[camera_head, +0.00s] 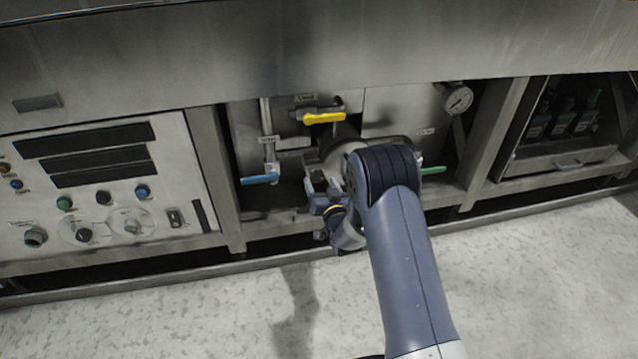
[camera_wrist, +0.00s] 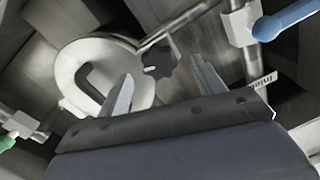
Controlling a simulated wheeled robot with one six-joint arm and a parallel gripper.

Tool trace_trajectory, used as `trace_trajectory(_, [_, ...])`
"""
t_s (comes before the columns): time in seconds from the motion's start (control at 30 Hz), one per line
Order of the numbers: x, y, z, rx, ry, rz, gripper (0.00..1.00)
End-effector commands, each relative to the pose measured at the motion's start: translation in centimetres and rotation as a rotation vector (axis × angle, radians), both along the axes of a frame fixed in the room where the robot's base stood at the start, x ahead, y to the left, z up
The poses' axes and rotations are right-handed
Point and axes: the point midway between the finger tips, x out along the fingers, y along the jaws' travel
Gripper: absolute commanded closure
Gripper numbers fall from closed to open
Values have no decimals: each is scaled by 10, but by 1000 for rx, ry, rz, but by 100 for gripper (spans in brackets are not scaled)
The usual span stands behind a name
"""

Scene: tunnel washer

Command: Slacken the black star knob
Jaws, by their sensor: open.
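The black star knob (camera_wrist: 161,60) shows in the wrist view, beside a round pale metal cover (camera_wrist: 72,68) with a dark curved handle (camera_wrist: 93,84). My gripper (camera_wrist: 160,68) is open, and the knob appears between its two fingertips in that picture. I see no contact, and I cannot tell how far the fingertips are from it. In the head view my gripper (camera_head: 318,182) is in the recess, in front of the round cover (camera_head: 333,158). My arm hides the knob there.
A blue-handled valve (camera_head: 260,179) is left of my gripper, a yellow-handled valve (camera_head: 324,118) above it, and a green handle (camera_head: 433,170) to the right. A pressure gauge (camera_head: 458,99) is at upper right. A control panel (camera_head: 105,190) stands at left. The floor (camera_head: 180,310) in front is clear.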

Motion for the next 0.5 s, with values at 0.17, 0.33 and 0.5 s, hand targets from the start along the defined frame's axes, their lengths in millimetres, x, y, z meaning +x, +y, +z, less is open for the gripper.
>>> trace_trajectory(0.17, [18, 7, -2, 0, 0, 0, 36])
trace_trajectory(0.33, [24, 9, -1, 0, 1, -1, 36])
trace_trajectory(0.5, [25, 9, 0, -1, 2, 0, 36])
